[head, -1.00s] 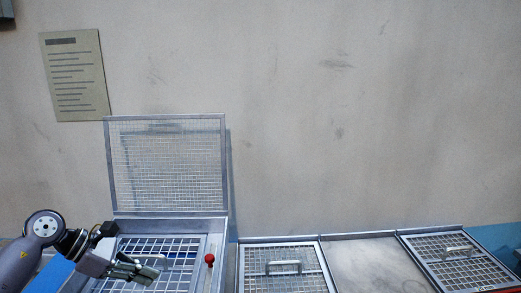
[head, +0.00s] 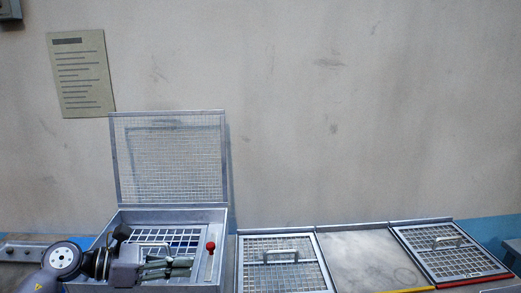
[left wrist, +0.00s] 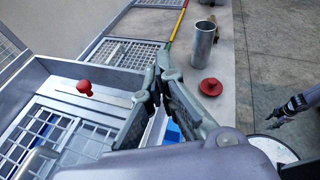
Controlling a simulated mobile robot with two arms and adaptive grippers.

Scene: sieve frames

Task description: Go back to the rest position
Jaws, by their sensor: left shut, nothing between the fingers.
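My left gripper (head: 182,267) is in front of the open sieve box (head: 222,262) at the lower left of the head view, overlapping its front part. Its fingers are shut with nothing between them. They also show large in the left wrist view (left wrist: 160,75), beside the box. The box holds a sieve frame with a handle (head: 155,245), and its mesh lid (head: 170,160) stands raised. In the left wrist view, what looks like my right gripper (left wrist: 281,115) hangs over the floor at the right edge, apart from the table. Its fingers are too small to read.
A red knob (head: 210,246) stands on the box's right side. Two handled sieve frames (head: 283,262) (head: 448,250) flank a bare metal plate (head: 368,262). The left wrist view shows a metal cylinder (left wrist: 201,45) and a red lidlike piece (left wrist: 211,87) on the table. Floor lies beyond.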

